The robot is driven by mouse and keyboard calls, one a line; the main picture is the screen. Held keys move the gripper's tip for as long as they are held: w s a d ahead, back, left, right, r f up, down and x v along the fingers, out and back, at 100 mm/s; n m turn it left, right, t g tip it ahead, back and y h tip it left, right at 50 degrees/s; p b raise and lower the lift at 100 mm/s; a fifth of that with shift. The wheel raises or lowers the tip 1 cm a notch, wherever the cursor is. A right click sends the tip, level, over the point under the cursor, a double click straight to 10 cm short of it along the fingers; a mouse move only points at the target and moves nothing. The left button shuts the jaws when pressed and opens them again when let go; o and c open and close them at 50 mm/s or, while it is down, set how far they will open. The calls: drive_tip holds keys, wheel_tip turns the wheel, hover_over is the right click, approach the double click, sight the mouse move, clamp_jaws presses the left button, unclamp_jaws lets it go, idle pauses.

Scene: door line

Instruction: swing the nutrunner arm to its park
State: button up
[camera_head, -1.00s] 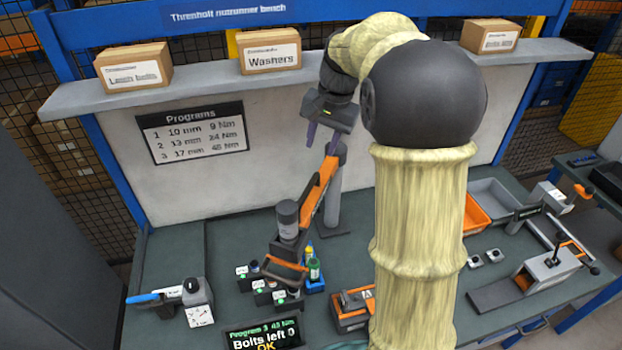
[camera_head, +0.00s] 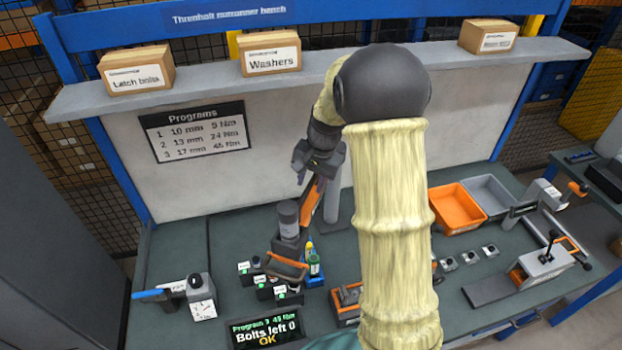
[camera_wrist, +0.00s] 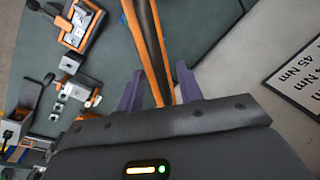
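The nutrunner arm (camera_head: 309,207) is an orange and grey boom running from a grey post (camera_head: 333,200) to a grey tool head (camera_head: 288,220) with an orange-trimmed handle (camera_head: 287,268). The tool head hangs over the left-centre of the bench, beside small dark blocks. My gripper (camera_head: 311,180) is at the boom near its post end. In the wrist view, the purple fingers of my gripper (camera_wrist: 157,77) are spread, with the orange-edged boom (camera_wrist: 150,45) running between them. A gap shows at the left finger; contact at the right finger is unclear. No park rest can be made out.
A display (camera_head: 266,329) reads "Bolts left 0 OK". Small labelled blocks (camera_head: 265,285) and a blue holder with bottles (camera_head: 313,275) stand by the tool head. An orange bin (camera_head: 457,208), a grey bin (camera_head: 490,194) and a lever fixture (camera_head: 540,265) stand at right.

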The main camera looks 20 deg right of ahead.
clamp_jaws()
drive_tip(key=shift+d, duration=0.15)
